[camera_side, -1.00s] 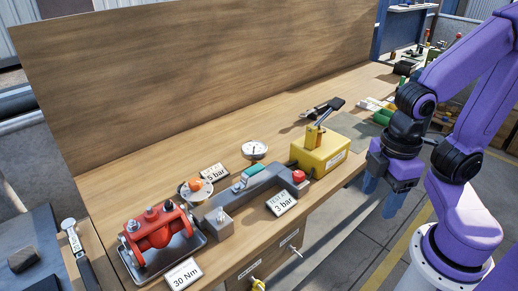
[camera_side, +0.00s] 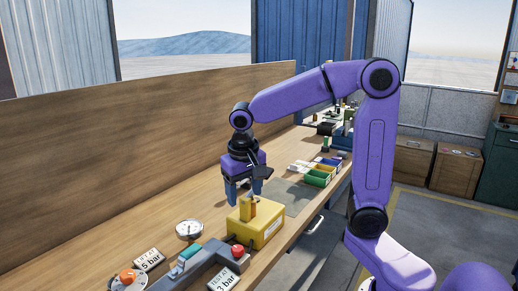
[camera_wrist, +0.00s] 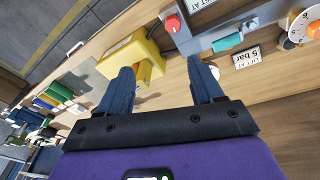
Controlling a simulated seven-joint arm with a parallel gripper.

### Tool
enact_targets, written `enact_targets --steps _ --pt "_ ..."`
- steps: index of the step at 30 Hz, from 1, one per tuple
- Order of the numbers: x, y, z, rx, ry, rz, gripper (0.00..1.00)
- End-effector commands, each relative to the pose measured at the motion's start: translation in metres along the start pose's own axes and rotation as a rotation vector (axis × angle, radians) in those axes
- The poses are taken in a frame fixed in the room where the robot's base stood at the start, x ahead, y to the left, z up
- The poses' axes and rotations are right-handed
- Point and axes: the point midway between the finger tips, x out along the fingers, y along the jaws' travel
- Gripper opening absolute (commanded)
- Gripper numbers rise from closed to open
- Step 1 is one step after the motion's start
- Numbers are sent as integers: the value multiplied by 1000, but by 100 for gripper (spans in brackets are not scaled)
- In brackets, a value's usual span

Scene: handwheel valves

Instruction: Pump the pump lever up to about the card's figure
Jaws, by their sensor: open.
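The pump is a yellow box (camera_side: 256,230) with an upright yellow bracket (camera_side: 247,208) on top; both also show in the wrist view, the box (camera_wrist: 128,58) and the bracket (camera_wrist: 145,74). My gripper (camera_side: 244,200) is open just above and behind the bracket, fingers pointing down. In the wrist view my gripper (camera_wrist: 161,70) has its fingers apart, the bracket showing between them. The pump lever is mostly hidden; a dark bar beside my gripper may be its handle. A white dial gauge (camera_side: 189,229) lies left of the pump.
A grey block with a red knob (camera_side: 238,251) and a teal part (camera_side: 190,250) stands in front of the pump. An orange knob (camera_side: 128,276) is at lower left. Coloured bins (camera_side: 320,174) stand farther along the bench. A wooden back panel (camera_side: 150,150) runs behind.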

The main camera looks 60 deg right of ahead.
Motion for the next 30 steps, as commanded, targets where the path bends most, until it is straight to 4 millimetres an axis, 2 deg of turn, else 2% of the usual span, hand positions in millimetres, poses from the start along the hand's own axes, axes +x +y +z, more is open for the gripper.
enact_targets --steps 1,6,13,18,21,30 --pt "0 7 -17 98 4 17 66" --pt "0 39 -66 436 27 76 66" --pt "1 97 -118 875 70 156 66" --pt "1 131 -136 1093 96 200 66" --pt "1 142 -140 1157 105 212 66" --pt "14 149 -141 1181 107 220 66"
